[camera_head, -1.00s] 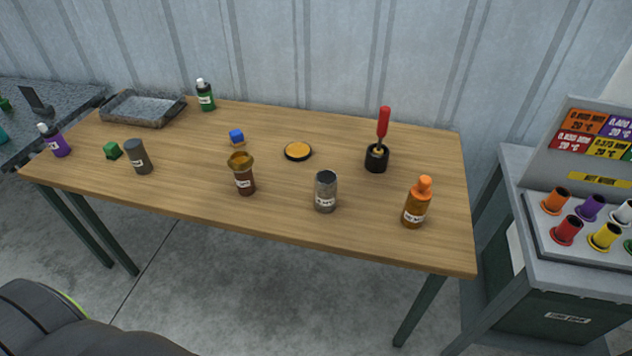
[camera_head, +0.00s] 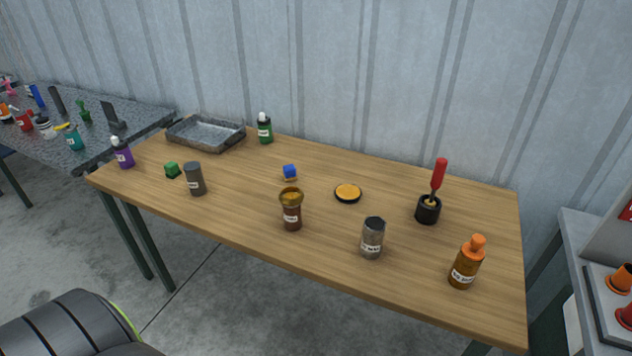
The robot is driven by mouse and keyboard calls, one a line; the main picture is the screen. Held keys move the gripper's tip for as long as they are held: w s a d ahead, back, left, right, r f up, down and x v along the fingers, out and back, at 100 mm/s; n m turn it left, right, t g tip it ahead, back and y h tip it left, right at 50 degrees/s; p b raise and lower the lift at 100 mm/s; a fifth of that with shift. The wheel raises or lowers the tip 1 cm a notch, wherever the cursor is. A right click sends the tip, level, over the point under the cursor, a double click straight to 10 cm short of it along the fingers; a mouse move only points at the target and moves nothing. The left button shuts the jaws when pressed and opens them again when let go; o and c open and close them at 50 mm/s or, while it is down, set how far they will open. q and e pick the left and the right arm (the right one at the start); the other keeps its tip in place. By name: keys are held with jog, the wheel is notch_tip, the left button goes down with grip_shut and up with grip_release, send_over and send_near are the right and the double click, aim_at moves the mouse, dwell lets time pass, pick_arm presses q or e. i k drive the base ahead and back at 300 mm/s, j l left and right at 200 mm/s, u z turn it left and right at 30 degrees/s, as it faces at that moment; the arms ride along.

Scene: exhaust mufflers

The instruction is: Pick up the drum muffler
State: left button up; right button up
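I cannot make out anything that is clearly a drum muffler in the head view. A plain dark grey cylinder (camera_head: 195,179) stands upright on the left part of the wooden table (camera_head: 240,215); I cannot tell whether it is the muffler. A metallic grey can with a label (camera_head: 372,240) stands upright near the front edge, right of the middle. Neither of my grippers is in view.
A cluttered stone-topped table (camera_head: 95,140) stands left.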

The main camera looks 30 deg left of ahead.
aim_at(195, 176)
jog(key=j+u, duration=0.1)
jog(key=u, duration=1.7)
